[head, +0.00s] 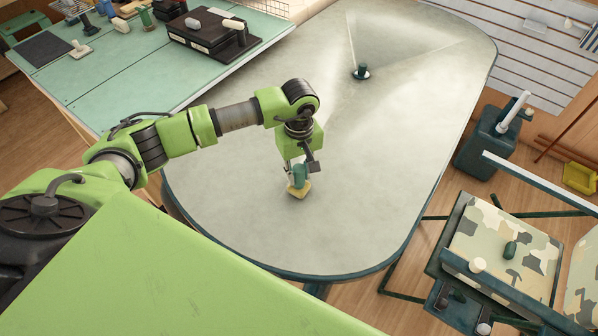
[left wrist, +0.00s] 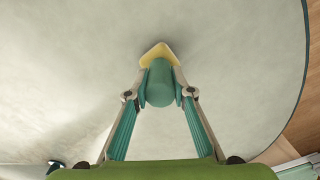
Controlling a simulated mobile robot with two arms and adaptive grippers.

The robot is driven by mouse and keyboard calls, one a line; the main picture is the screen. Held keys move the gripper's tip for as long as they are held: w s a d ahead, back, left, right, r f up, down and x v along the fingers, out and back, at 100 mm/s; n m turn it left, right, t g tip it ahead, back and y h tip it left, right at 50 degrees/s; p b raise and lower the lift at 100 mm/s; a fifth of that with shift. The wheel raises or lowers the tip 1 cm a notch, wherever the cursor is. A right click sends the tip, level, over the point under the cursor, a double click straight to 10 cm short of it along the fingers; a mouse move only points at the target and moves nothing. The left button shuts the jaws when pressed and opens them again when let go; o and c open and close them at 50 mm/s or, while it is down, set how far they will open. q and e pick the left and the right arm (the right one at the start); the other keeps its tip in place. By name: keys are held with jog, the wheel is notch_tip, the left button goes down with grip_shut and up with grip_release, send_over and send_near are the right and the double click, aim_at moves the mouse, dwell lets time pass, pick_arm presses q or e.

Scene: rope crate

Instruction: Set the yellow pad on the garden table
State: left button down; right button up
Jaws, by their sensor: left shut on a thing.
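The yellow pad (head: 299,191) has a green grip on top. In the left wrist view the pad (left wrist: 158,50) shows as a yellow wedge beyond its round green grip. My left gripper (head: 298,174) is shut on the green grip, with a finger on each side of it in the left wrist view (left wrist: 160,94). The pad is over the near part of the grey garden table (head: 390,150), at or just above the top. I cannot tell whether it touches. My right gripper is not in view.
A dark green stand (head: 361,71) is toward the table's far end. The tabletop around the pad is clear. A green workbench (head: 110,80) with tools stands at the left, and a camouflage chair (head: 500,245) and dark green canister (head: 490,143) at the right.

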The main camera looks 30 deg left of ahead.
pick_arm(q)
jog(key=shift+f+b, duration=0.35)
jog(key=shift+f, duration=0.1)
jog(key=c, duration=1.7)
grip_release()
notch_tip(320, 180, up, 12)
jog(key=shift+r, duration=0.1)
